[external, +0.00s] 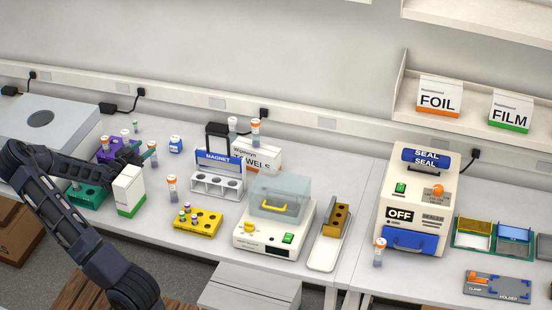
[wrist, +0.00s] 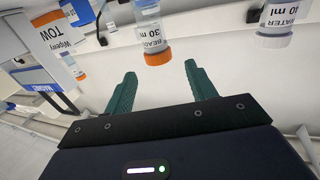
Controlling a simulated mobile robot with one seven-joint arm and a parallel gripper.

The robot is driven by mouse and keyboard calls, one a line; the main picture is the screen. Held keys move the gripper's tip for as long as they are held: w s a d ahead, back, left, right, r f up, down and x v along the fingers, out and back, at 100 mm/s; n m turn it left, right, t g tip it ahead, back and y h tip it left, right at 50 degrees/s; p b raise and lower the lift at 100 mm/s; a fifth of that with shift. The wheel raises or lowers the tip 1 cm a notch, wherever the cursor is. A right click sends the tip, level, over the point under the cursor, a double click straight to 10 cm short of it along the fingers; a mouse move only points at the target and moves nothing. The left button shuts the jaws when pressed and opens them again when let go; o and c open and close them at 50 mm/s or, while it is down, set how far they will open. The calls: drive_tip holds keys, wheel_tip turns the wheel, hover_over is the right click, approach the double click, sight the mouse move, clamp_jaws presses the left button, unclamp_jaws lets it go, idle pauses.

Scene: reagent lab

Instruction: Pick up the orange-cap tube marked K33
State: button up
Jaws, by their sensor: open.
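Several orange-cap tubes stand on the bench, but I cannot read K33 on any of them. My gripper (external: 138,150) is low over the bench by the purple rack. In the wrist view my gripper (wrist: 161,80) is open and empty.
A white-and-green box (external: 129,191) and a green rack (external: 84,198) stand close to my arm. A magnet rack (external: 217,182), a yellow rack (external: 198,223) and a clear-lidded machine (external: 274,226) stand to the right. A white-cap water bottle (wrist: 278,22) shows in the wrist view.

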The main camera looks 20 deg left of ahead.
sight(153, 155)
drive_tip(key=shift+w+d+f, duration=0.25)
drive_tip(key=shift+w+f, duration=0.05)
drive_tip(key=shift+w, duration=0.5)
drive_tip(key=shift+w+d+f, duration=0.2)
drive_tip(key=shift+w+f, duration=0.1)
drive_tip(key=shift+w, duration=0.5)
drive_tip(key=shift+w+d+f, duration=0.25)
drive_tip(key=shift+w+f, duration=0.05)
drive_tip(key=shift+w, duration=0.5)
drive_tip(key=c, duration=1)
